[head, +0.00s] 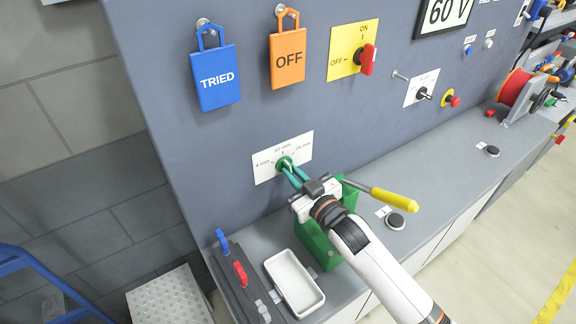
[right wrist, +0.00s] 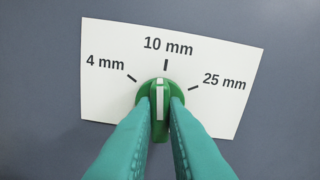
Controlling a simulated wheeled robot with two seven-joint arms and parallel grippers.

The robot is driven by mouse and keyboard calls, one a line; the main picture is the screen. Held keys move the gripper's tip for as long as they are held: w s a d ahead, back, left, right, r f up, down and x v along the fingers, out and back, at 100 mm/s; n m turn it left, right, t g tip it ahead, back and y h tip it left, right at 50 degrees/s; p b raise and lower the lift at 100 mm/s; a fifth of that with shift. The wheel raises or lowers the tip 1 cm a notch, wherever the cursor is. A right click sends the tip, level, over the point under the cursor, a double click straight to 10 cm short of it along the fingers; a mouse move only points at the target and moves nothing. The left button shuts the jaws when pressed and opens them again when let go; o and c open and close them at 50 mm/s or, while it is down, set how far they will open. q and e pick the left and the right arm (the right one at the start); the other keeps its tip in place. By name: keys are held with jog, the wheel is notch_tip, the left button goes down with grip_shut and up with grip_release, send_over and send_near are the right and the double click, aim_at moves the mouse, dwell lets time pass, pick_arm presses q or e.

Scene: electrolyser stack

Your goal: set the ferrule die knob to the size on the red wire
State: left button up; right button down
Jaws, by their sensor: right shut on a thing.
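The green die knob (right wrist: 158,88) sits on a white plate (right wrist: 110,75) marked 4 mm, 10 mm and 25 mm; the plate also shows on the grey panel in the head view (head: 265,170). The knob's white pointer line stands upright, pointing roughly at the 10 mm mark. My right gripper (head: 288,168) is shut on the knob, with its teal fingers on either side of it in the right wrist view (right wrist: 160,112). A red wire reel (head: 515,87) stands at the far right; I cannot read a size on it. My left gripper is not in view.
A green block (head: 318,246) with a yellow-handled lever (head: 392,199) stands under my right arm. A white tray (head: 318,297) sits to its left on the bench.

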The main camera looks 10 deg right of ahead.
jog(key=n+p, duration=0.1)
jog(key=n, duration=0.1)
jog(key=shift+r+n, duration=0.1)
jog(key=shift+n, duration=1.2)
